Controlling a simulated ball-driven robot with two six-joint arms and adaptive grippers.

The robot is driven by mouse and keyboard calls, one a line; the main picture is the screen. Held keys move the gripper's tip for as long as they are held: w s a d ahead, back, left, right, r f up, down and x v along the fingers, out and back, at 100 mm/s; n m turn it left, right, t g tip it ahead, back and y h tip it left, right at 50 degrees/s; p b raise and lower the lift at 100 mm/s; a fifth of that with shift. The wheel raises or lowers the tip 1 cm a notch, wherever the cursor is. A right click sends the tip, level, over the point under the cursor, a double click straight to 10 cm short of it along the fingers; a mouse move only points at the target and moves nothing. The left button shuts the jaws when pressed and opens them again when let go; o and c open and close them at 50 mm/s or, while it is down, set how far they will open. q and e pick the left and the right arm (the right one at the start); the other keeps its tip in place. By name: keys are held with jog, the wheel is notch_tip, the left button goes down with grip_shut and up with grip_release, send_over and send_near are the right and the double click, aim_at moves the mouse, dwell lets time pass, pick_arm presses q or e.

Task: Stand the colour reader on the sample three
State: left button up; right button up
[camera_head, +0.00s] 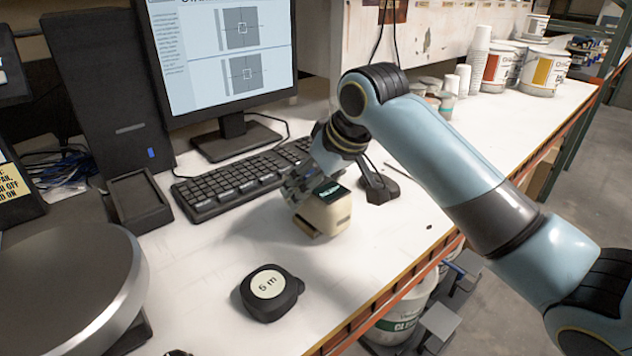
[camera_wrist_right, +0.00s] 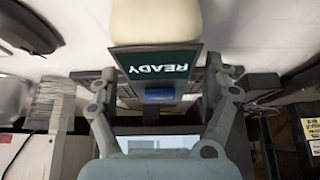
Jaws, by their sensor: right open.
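The colour reader (camera_head: 328,214) is a cream block with a dark screen, on the white bench in front of the keyboard. In the right wrist view the reader (camera_wrist_right: 156,22) is at the top, its green screen showing READY upside down. My right gripper (camera_head: 300,188) is at the reader's screen end, on the keyboard side. In the right wrist view its open fingers (camera_wrist_right: 163,82) are apart, one on each side of the screen; contact cannot be told. I cannot make out sample three in either view. My left gripper is not in view.
A black tape measure (camera_head: 270,292) lies in front of the reader. The keyboard (camera_head: 240,180) and monitor (camera_head: 222,55) are behind. A black stand (camera_head: 376,184) is just right of the reader. A large round grey device (camera_head: 70,285) fills the lower left. Cups and tins line the back right.

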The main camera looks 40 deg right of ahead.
jog(key=v, duration=1.2)
jog(key=shift+r+p, duration=0.15)
jog(key=shift+p, duration=0.25)
